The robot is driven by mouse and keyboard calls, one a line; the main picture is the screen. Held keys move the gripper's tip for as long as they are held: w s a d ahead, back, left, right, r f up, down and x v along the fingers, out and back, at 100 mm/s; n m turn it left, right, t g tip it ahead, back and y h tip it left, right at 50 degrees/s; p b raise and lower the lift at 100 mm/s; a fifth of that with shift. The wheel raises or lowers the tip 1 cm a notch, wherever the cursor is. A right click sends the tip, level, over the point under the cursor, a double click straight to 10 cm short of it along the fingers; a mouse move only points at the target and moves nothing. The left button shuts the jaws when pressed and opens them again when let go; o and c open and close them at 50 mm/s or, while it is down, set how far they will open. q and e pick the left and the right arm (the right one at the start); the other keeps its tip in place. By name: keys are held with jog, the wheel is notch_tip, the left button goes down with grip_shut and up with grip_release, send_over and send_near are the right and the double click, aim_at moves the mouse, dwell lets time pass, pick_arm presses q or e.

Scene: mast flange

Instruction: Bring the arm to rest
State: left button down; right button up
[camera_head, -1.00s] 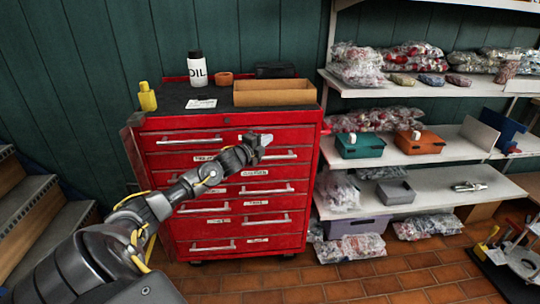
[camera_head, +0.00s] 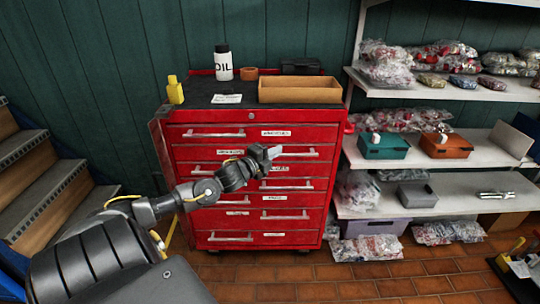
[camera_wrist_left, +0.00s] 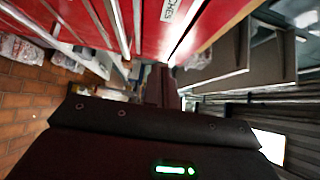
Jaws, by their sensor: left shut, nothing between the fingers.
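My left gripper (camera_head: 273,152) is shut and empty in the head view. It is at the end of my left arm, which reaches in from the lower left, and it shows in front of the upper drawers of the red tool cabinet (camera_head: 321,215). I cannot tell whether it touches the cabinet. In the left wrist view the red drawer fronts (camera_wrist_left: 150,25) with their metal handles fill the top, close by. The dark gripper body fills the bottom of that view. My right gripper is not in view.
An oil bottle (camera_head: 223,65), a yellow bottle (camera_head: 175,93) and a cardboard tray (camera_head: 300,93) stand on the cabinet. A shelf (camera_head: 480,155) with teal and orange boxes stands at right. Wooden stairs (camera_head: 40,185) are at left. The brick floor in front is partly clear.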

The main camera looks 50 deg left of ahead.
pick_arm(q)
jog(key=shift+s, duration=1.1)
